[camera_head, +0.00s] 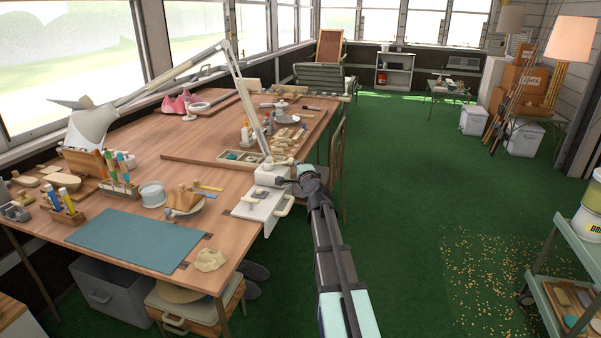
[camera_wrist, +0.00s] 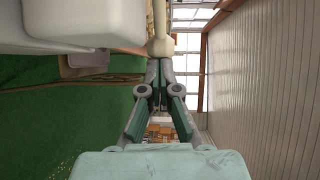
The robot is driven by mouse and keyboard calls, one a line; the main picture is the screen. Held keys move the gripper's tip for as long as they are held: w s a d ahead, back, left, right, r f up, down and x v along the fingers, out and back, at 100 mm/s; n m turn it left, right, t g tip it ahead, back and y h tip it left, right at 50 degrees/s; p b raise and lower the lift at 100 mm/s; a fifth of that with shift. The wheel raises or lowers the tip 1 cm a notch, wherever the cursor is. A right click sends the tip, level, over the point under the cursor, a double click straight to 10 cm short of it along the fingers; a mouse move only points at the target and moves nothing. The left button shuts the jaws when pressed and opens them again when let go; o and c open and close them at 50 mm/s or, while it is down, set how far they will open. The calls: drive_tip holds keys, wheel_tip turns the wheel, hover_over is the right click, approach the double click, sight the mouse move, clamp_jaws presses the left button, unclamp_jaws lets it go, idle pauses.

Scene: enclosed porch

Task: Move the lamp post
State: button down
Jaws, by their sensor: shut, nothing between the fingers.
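The desk lamp stands at the right edge of the wooden workbench, with its white shade (camera_head: 92,124) hanging over the left side. Its pale lamp post (camera_head: 249,108) rises from a white clamp base (camera_head: 270,174) and leans left toward the elbow. My gripper (camera_head: 281,181) is beside the base, at the foot of the post. In the wrist view, the shut fingers (camera_wrist: 160,66) point at a beige collar (camera_wrist: 161,47) below the upright post (camera_wrist: 160,18). Nothing shows between the fingers. I cannot tell whether the tips touch the collar.
The workbench (camera_head: 225,229) holds a teal mat (camera_head: 136,241), tool blocks and several carved pieces. A white box-like part (camera_wrist: 70,22) fills the wrist view's upper left. A green cart (camera_head: 567,262) stands at right. The green floor between is clear apart from scattered shavings (camera_head: 485,285).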

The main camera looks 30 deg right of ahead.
drive_tip(key=shift+w+d, duration=0.25)
drive_tip(key=shift+w, duration=0.25)
drive_tip(key=shift+w+d, duration=0.2)
drive_tip(key=shift+w, duration=0.2)
idle(0.4)
